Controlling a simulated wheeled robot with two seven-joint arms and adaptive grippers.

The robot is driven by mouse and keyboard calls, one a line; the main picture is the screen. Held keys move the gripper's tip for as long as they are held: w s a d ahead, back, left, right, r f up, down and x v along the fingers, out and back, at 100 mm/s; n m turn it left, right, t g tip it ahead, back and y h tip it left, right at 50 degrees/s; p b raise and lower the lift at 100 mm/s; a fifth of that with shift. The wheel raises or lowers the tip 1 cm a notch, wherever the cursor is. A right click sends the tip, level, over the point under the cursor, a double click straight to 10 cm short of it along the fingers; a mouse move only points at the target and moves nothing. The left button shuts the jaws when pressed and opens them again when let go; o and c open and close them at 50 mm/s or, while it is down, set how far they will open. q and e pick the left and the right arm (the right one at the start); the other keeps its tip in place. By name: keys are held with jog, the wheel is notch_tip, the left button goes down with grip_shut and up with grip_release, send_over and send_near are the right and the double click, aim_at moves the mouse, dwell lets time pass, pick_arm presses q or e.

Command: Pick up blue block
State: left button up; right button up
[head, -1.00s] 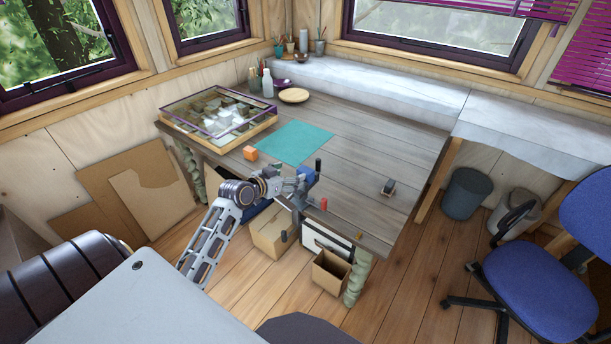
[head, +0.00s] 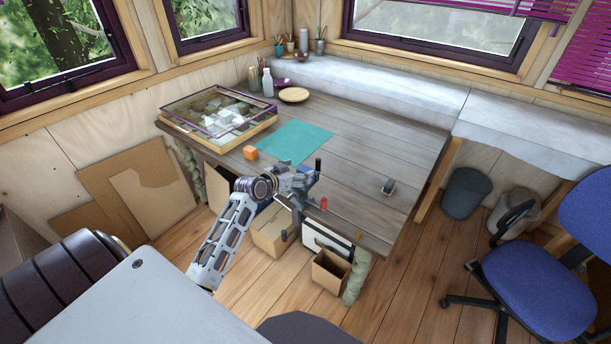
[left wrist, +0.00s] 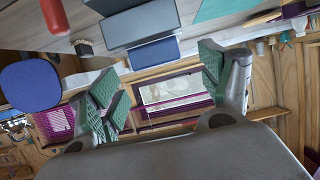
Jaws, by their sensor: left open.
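The blue block (left wrist: 152,53) shows in the left wrist view as a small blue face against the grey-blue body of a vise (left wrist: 140,20). It lies beyond the fingertips, roughly between their lines, with a gap to each finger. My left gripper (left wrist: 160,82) is open and empty, with its green ribbed pads wide apart. In the head view my left gripper (head: 297,181) is at the vise on the table's front edge. There the gripper and vise overlap, and the block is mostly hidden. My right gripper is not in view.
An orange block (head: 250,153) sits near a teal mat (head: 295,142). A framed glass case (head: 215,112) stands at the table's left. A red cylinder (head: 323,204) and a small brush (head: 388,187) are right of the vise. Cardboard boxes (head: 331,270) stand below.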

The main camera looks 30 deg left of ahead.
aim_at(305, 169)
pick_arm(q)
jog(key=shift+w+f, duration=0.1)
jog(key=shift+w, duration=0.05)
jog(key=shift+p+x, duration=0.35)
jog(key=shift+x, duration=2.1)
jog(key=shift+d, duration=0.2)
jog(key=shift+c, duration=0.3)
jog(key=c, duration=1.1)
jog(key=shift+r, duration=5.05)
